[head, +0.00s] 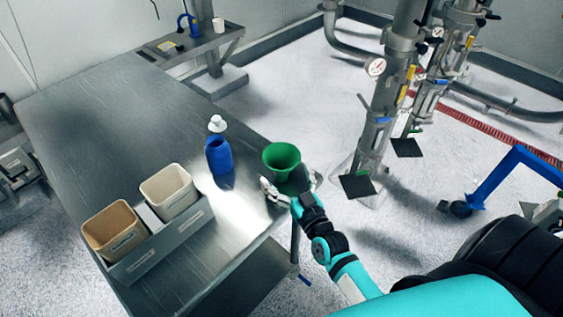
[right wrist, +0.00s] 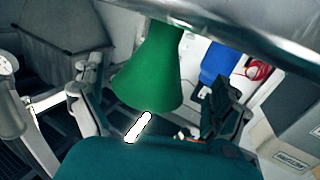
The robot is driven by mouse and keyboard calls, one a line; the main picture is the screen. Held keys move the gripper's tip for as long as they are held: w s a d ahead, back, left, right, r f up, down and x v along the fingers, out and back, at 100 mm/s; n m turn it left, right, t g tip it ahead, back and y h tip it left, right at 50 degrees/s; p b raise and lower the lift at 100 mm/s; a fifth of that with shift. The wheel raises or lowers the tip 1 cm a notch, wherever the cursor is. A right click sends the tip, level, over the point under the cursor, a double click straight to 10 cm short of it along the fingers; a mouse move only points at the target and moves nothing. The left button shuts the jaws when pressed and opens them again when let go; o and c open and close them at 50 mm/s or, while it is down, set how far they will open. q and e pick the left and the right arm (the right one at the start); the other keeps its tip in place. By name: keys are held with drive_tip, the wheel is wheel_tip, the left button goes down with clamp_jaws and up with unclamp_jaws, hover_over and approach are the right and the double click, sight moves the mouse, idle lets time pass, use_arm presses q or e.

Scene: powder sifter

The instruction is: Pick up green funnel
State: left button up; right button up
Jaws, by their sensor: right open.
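The green funnel (head: 281,157) is at the right edge of the steel table in the head view, its wide mouth up. My right gripper (head: 286,184) is just in front of it, jaws open, one finger to each side. In the right wrist view the funnel (right wrist: 150,75) shows between the spread fingers of the right gripper (right wrist: 158,88). I cannot tell whether either finger touches it. The funnel's lower part is hidden behind the gripper in the head view. My left gripper is not in view.
A blue bottle (head: 219,156) with a white top stands left of the funnel. A grey holder (head: 160,247) with a tan bin (head: 112,228) and a cream bin (head: 169,190) sits near the table's front edge. The steel table (head: 110,130) is bare at the back left.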

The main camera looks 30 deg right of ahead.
sight(281, 165)
drive_tip(key=w, duration=0.3)
drive_tip(key=w+d+p, duration=0.1)
drive_tip(key=w, duration=0.1)
drive_tip(key=shift+s+a, duration=0.1)
drive_tip(key=shift+c, duration=0.7)
drive_tip(key=c, duration=1.3)
